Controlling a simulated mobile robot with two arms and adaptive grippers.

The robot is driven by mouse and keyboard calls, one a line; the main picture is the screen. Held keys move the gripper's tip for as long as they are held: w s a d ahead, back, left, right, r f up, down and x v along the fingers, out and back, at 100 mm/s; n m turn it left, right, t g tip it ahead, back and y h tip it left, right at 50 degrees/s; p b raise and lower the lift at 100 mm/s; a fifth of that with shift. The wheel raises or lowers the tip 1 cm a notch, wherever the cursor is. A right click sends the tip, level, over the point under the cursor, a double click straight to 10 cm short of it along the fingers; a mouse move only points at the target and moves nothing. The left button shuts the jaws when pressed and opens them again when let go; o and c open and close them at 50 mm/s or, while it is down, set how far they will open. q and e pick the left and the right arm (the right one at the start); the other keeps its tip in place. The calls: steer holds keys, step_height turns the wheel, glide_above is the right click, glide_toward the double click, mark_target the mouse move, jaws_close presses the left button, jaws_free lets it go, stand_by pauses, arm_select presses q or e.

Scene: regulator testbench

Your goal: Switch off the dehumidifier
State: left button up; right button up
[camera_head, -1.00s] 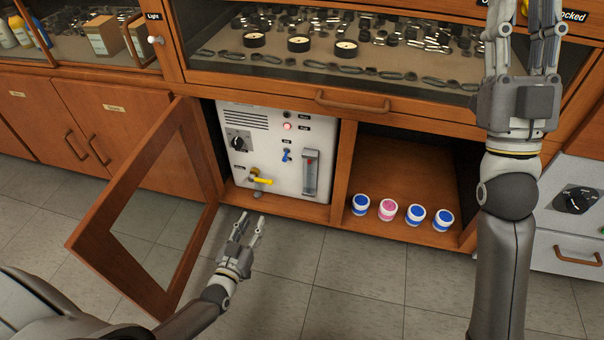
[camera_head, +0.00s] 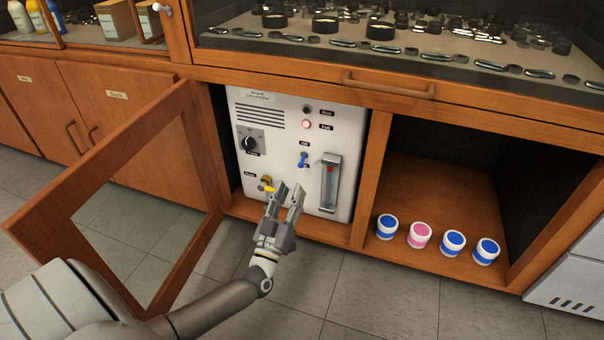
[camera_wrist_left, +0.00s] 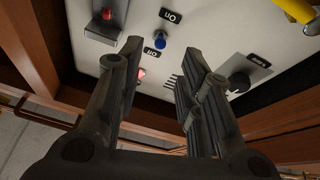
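The white dehumidifier (camera_head: 265,115) sits in the left cabinet bay behind an open door. Its front has a blue toggle switch (camera_head: 303,159) with a label above it, a red lit lamp (camera_head: 306,125), a black knob (camera_head: 248,143) and a yellow valve handle (camera_head: 268,188). My left gripper (camera_head: 290,188) is open and empty in front of the lower panel, below the toggle, hiding part of the valve. In the left wrist view the open fingers (camera_wrist_left: 157,62) point at the panel, with the blue toggle (camera_wrist_left: 160,40) beyond them. My right gripper is out of view.
The wooden door (camera_head: 110,185) stands open at the left. A gauge with a clear tube (camera_head: 328,184) is right of the toggle. Several small jars (camera_head: 420,235) stand in the right bay. A glass display case is above.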

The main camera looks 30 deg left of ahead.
arm_select(q)
steer(key=b+x, duration=0.3)
steer(key=x, duration=0.5)
steer(key=shift+f, duration=0.1)
jaws_close()
